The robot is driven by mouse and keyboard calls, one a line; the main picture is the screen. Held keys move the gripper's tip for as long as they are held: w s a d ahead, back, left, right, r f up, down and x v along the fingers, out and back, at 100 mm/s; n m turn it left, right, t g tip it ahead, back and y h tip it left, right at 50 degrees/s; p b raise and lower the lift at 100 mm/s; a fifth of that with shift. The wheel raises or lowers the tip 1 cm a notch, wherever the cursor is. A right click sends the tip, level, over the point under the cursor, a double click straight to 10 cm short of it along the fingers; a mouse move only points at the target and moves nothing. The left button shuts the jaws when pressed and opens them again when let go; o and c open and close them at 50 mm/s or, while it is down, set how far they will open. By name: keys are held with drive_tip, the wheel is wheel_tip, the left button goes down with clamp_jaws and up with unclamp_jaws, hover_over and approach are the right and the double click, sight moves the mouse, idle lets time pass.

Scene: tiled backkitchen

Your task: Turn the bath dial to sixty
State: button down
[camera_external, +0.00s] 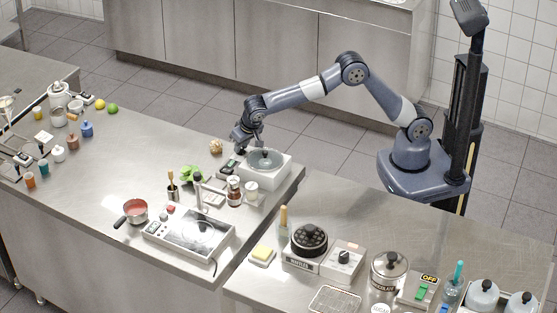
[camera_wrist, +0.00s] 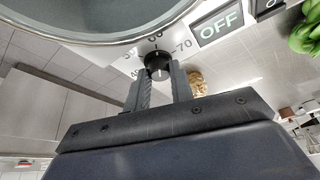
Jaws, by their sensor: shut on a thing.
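The bath (camera_external: 281,174) is a pale box with a round grey basin, standing at the counter's back right edge. In the wrist view its rim (camera_wrist: 100,42) fills the top left. Its black dial (camera_wrist: 158,61) has a small pale mark on its face. Printed numbers surround it; 70 is to the right, and a partly hidden 60 is above. The dial's exact setting is too small to read surely. My gripper (camera_wrist: 158,76) is shut on the dial, a finger on each side. In the external view my gripper (camera_external: 244,142) is at the bath's back left; the dial is hidden there.
A display reading OFF (camera_wrist: 216,24) and a dark switch (camera_wrist: 268,7) are right of the dial. Green leaves (camera_external: 190,175) and a brown crumpled lump (camera_external: 216,147) lie left of the bath. Jars (camera_external: 234,190) stand in front.

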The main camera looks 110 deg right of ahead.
drive_tip(key=c, duration=1.2)
unclamp_jaws()
drive_tip(key=shift+c, duration=0.2)
drive_tip(key=v, duration=1)
drive_tip(key=shift+r+b, duration=0.35)
drive_tip(key=shift+r, duration=0.05)
drive_tip(key=x, duration=1)
drive_tip(key=shift+f+p, duration=0.35)
drive_tip(key=shift+f, duration=0.05)
